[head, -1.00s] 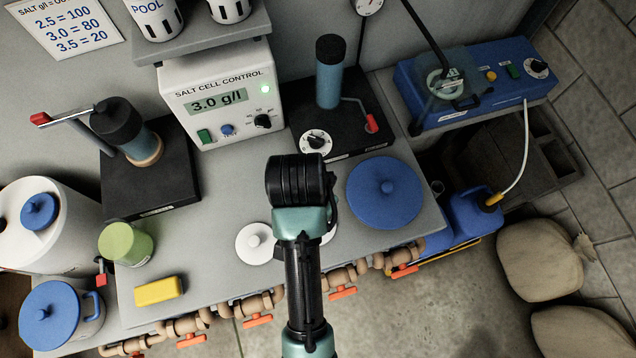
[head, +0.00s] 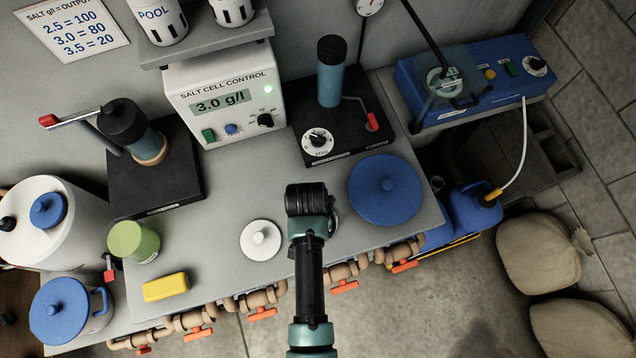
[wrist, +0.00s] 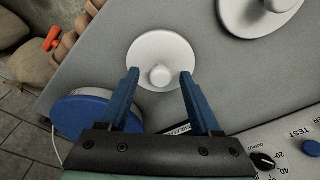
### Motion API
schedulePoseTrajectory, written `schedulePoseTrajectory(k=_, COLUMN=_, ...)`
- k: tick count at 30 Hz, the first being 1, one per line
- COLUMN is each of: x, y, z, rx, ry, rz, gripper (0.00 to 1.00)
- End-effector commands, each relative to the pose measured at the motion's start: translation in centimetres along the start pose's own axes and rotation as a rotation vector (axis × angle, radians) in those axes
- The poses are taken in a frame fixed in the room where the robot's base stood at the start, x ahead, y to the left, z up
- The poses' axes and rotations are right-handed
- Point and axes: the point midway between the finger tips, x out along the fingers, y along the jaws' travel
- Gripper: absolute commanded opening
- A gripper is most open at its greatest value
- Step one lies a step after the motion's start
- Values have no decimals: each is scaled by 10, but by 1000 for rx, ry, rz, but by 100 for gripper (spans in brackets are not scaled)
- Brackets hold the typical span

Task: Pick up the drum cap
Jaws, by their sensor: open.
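No label marks the drum cap. A white round cap with a knob (wrist: 149,47) lies flat on the grey bench under my gripper (wrist: 160,73). In the wrist view its knob shows between my two blue fingertips, which are apart and empty; the height gap is hard to judge. In the head view my wrist hides most of this cap (head: 334,222). A second white knobbed cap (head: 258,245) lies to its left, cut off in the wrist view (wrist: 240,20). A large blue knobbed lid (head: 370,205) lies to the right, also in the wrist view (wrist: 85,115).
The salt control box (head: 222,98) and a black stand (head: 318,140) stand behind. Pipes with orange valves (head: 262,314) run along the front edge.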

Motion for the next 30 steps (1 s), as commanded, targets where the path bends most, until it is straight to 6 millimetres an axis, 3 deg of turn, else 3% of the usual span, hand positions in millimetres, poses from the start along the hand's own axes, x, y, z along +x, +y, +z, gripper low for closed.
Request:
schedulePoseTrajectory(k=11, x=8, y=0, z=0, rx=0, ry=1, rz=-1, gripper=63)
schedulePoseTrajectory(k=21, x=8, y=0, z=0, rx=0, ry=0, rz=-1, gripper=2)
schedulePoseTrajectory(k=30, x=8, y=0, z=0, rx=0, ry=0, rz=-1, gripper=0)
